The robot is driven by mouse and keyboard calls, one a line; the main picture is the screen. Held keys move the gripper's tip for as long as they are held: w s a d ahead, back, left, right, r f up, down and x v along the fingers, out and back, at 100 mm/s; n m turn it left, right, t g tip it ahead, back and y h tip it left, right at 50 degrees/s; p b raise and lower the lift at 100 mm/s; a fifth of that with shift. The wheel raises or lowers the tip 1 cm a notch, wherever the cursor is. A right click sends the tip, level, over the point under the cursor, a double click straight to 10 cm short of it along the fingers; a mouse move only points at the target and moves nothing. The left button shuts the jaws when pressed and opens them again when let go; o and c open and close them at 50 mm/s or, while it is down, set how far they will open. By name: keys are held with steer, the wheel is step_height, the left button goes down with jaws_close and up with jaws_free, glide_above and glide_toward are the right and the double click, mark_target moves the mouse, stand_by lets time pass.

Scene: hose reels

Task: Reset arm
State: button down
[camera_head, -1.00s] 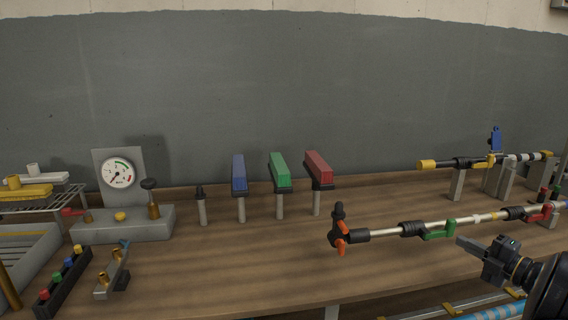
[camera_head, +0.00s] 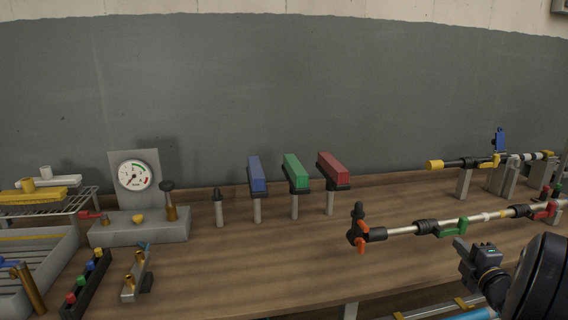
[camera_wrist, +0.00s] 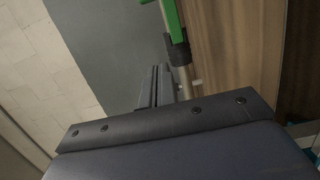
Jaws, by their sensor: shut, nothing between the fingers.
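My gripper (camera_head: 461,246) is at the lower right of the head view, in front of the long pipe. Its fingers are together and hold nothing. In the wrist view the closed fingers (camera_wrist: 156,88) point up the picture. The pipe (camera_head: 483,217) runs along the bench with a green valve lever (camera_head: 451,228), a red lever (camera_head: 540,214) and an orange-handled black end fitting (camera_head: 359,231). The green lever also shows at the top of the wrist view (camera_wrist: 172,15). The gripper appears apart from the pipe.
The wooden bench (camera_head: 240,268) is clear in the middle. Blue (camera_head: 256,173), green (camera_head: 295,171) and red (camera_head: 332,169) blocks stand on posts. A gauge (camera_head: 135,175) and a grey tray (camera_head: 62,240) are at left. A second, yellow-ended pipe (camera_head: 464,163) is behind.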

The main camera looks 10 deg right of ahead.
steer(key=shift+w+a+m+h, duration=0.1)
steer(key=shift+a+m+h, duration=0.55)
steer(key=shift+h, duration=0.45)
